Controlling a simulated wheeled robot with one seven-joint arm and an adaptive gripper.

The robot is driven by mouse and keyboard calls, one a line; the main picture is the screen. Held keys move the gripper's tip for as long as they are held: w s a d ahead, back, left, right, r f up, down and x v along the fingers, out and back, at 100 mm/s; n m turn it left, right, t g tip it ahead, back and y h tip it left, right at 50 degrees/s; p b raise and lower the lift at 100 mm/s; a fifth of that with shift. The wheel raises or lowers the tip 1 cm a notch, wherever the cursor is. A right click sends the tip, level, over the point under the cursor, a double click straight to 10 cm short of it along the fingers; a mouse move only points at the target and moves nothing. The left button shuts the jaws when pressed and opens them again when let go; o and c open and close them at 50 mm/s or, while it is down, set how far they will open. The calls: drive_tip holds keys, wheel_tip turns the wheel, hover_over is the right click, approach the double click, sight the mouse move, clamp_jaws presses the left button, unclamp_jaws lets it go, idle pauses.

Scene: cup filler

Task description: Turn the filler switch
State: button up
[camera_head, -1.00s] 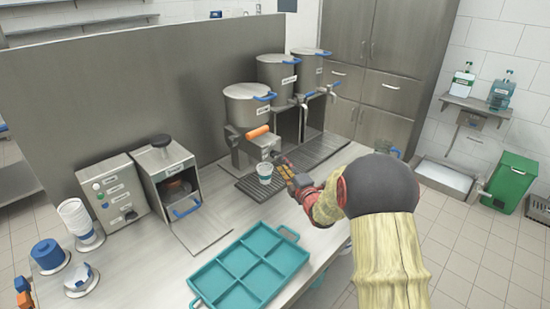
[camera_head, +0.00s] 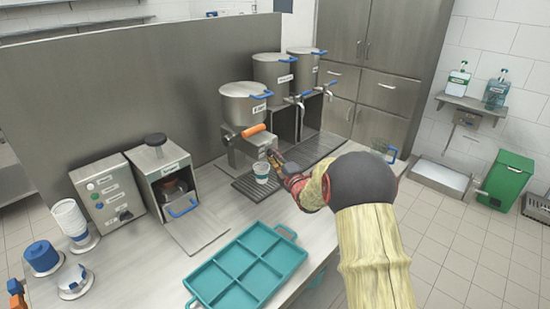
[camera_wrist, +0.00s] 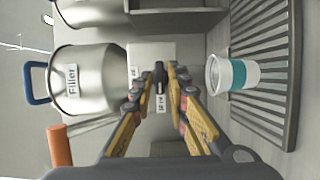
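The filler (camera_head: 245,108) is a steel pot with a blue-handled lid on a grey body with an orange handle (camera_head: 254,131). In the wrist view the filler pot (camera_wrist: 90,80) is at the left. A small dark switch (camera_wrist: 160,76) shows on the filler's body, between my fingertips in the picture. My gripper (camera_wrist: 159,88) is open, its yellow-and-black fingers to either side of the switch; contact cannot be told. In the head view my gripper (camera_head: 277,160) is close to the filler's front. A white cup with a teal band (camera_head: 261,172) stands on the drip grate below, near my gripper.
The slotted drip grate (camera_wrist: 272,110) lies around the cup. Two more pots (camera_head: 273,70) stand behind. A teal divided tray (camera_head: 212,278) lies in front, with a grinder-like machine (camera_head: 160,165) and a button box (camera_head: 105,190) to the left.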

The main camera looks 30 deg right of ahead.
clamp_jaws()
idle(0.4)
drive_tip(key=m+g+y+p, duration=0.1)
drive_tip(key=m+p, duration=0.3)
drive_tip(key=p, duration=0.4)
drive_tip(key=m+g+y+p, duration=0.2)
drive_tip(key=m+p, duration=0.2)
drive_tip(key=p, duration=0.5)
drive_tip(key=d+r+m+g+y+p, duration=0.1)
drive_tip(key=m+g+y+p, duration=0.1)
drive_tip(key=m+p, duration=0.3)
drive_tip(key=shift+w+p, duration=0.1)
drive_tip(key=shift+p, duration=2.15)
drive_tip(key=shift+f+m+y, duration=0.1)
drive_tip(key=shift+m+y, duration=0.2)
drive_tip(key=shift+o, duration=1.6)
unclamp_jaws()
drive_tip(key=shift+o, duration=0.3)
